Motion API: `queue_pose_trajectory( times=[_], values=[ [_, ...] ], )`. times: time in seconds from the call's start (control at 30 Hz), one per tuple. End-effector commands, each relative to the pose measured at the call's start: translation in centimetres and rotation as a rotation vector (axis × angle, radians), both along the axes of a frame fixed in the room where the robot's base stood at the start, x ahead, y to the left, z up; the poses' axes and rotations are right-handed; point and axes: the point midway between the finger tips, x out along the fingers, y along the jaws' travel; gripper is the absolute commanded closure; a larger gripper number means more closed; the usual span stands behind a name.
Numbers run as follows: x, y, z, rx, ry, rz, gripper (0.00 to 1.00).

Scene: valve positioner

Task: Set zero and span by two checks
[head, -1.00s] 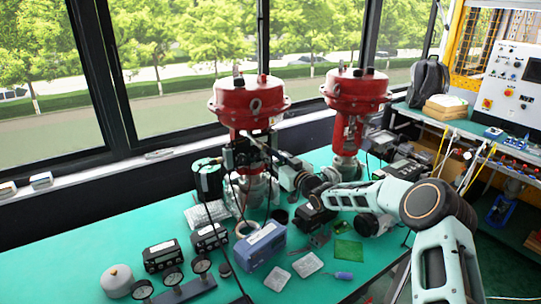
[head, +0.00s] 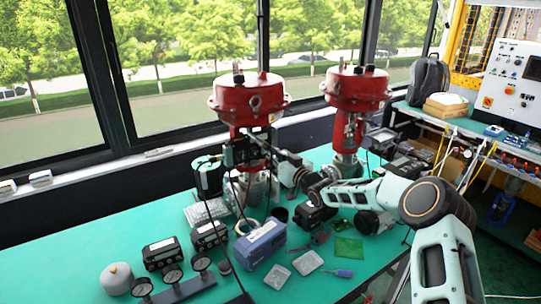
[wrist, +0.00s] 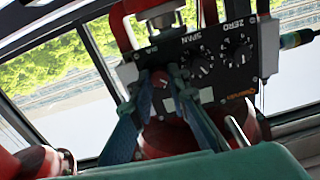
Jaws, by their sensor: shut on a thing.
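The dark positioner panel (wrist: 215,92) shows upside down in the wrist view, with the words SPAN and ZERO on its face. The span knob (wrist: 200,66) and the zero knob (wrist: 240,51) are black with white marks. My gripper (wrist: 163,78) has its blue-grey fingers at the panel, on either side of a small reddish part (wrist: 159,79) left of the span knob. The fingers partly hide that part, so its shape is unclear. In the head view, the positioner (head: 238,152) sits under the left red actuator (head: 248,98), and my arm reaches it from the right.
A second red valve actuator (head: 356,90) stands to the right, close to my arm. Gauges (head: 172,276), a blue-grey box (head: 260,244), a green card (head: 348,247) and a screwdriver (head: 338,272) lie on the teal bench (head: 60,250). The bench's left front area is clear.

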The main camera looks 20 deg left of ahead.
Motion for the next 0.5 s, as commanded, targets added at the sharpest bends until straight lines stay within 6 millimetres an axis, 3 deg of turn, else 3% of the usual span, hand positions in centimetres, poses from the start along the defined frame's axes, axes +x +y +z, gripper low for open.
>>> queue_pose_trajectory(
  times=[0.5],
  values=[
    [-0.01,-0.04,-0.35,0.257,0.290,-0.001,1.00]
  ],
)
